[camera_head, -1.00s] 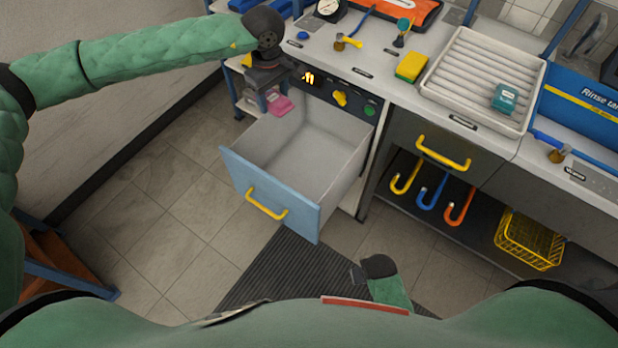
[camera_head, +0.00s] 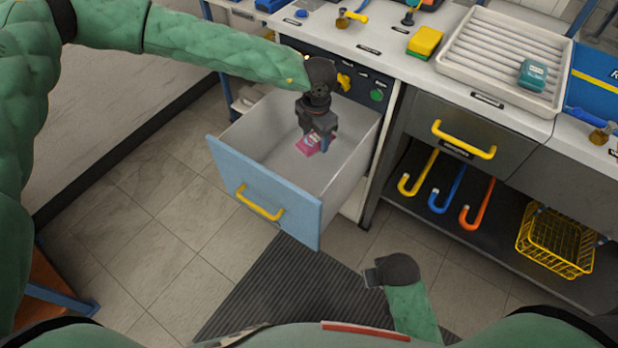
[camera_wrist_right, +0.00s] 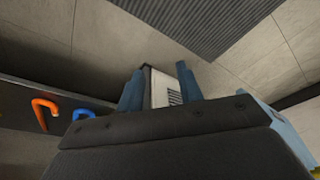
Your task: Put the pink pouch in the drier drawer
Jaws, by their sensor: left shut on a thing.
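The pink pouch (camera_head: 309,146) is between the fingers of my left gripper (camera_head: 318,142), inside the outline of the drier drawer (camera_head: 268,192). My left gripper is shut on it and points down. The fingers hide part of the pouch, and I cannot tell whether it touches the drawer floor. The drawer is pulled out, with a blue front, yellow handle and pale, otherwise empty inside. My right gripper (camera_head: 373,275) is low over the floor, right of the drawer front. In the right wrist view its two blue fingers (camera_wrist_right: 160,85) stand apart, with a white surface showing between them.
The worktop holds a yellow sponge (camera_head: 425,42) and a ribbed white tray (camera_head: 500,60) with a teal box (camera_head: 533,75). Below hang yellow, blue and orange hooked pipes (camera_head: 447,190) beside a yellow basket (camera_head: 556,240). A dark ribbed mat (camera_head: 285,290) lies on the floor.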

